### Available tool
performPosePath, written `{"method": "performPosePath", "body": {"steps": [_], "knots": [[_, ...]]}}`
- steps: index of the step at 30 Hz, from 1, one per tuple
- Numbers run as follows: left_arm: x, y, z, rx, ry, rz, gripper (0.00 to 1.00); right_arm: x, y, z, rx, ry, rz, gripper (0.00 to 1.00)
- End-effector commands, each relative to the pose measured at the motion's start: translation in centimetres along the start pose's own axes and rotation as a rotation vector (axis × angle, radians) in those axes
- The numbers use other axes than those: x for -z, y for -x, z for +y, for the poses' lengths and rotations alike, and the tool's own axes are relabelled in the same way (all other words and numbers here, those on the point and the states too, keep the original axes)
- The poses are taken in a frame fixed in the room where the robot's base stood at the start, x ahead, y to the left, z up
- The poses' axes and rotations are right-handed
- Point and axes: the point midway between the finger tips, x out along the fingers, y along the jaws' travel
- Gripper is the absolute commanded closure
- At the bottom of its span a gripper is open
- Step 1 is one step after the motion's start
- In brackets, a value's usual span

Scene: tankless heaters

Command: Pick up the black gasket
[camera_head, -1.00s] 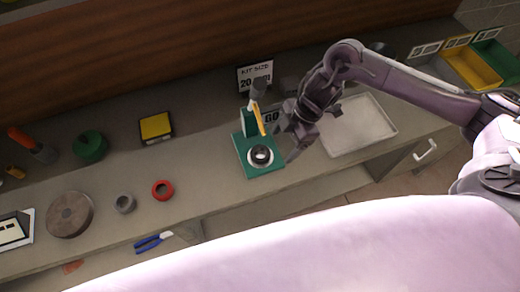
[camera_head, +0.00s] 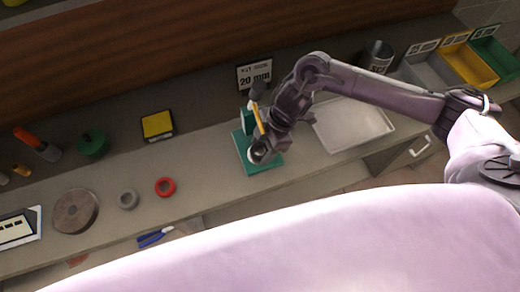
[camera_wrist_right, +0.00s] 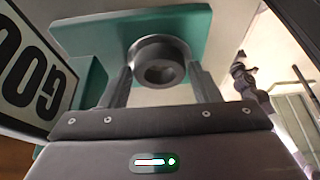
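The black gasket (camera_wrist_right: 160,64) shows in the right wrist view as a dark ring in front of the green plate (camera_wrist_right: 88,32). In the head view the plate (camera_head: 239,145) belongs to a green stand, and the gasket is largely hidden by my right gripper (camera_head: 259,151). In the right wrist view my right gripper (camera_wrist_right: 160,78) is open, with one finger on each side of the gasket, close to its edges. I cannot tell whether the fingers touch it. My left gripper is not in view.
A yellow upright piece (camera_head: 257,119) of the stand is close to my right gripper. A sign reading 20 mm (camera_head: 254,76) stands behind it. A pale tray (camera_head: 353,124) lies to the right. A red ring (camera_head: 165,187) and grey ring (camera_head: 128,199) lie to the left.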

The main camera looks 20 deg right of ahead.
Motion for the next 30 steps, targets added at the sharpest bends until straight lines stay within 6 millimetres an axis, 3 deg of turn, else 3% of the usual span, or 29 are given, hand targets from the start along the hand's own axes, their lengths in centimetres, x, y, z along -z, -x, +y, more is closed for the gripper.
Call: {"method": "performPosePath", "body": {"steps": [1, 6, 8, 17, 25, 30], "knots": [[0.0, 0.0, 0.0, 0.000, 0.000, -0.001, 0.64, 0.0, 0.0, 0.0, 0.000, 0.000, 0.000, 0.50], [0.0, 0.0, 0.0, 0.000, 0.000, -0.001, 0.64, 0.0, 0.0, 0.0, 0.000, 0.000, 0.000, 0.73], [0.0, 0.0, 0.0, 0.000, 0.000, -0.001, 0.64, 0.0, 0.0, 0.0, 0.000, 0.000, 0.000, 0.76], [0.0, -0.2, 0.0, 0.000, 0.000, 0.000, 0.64, 0.2, 0.4, 0.0, -0.001, 0.001, 0.001, 0.77], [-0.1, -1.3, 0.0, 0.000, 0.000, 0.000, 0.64, 1.3, 3.1, 0.1, -0.003, 0.004, 0.000, 0.77], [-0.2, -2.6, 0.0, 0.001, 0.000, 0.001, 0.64, -2.2, 4.3, 0.0, -0.002, -0.005, -0.005, 0.77]]}}
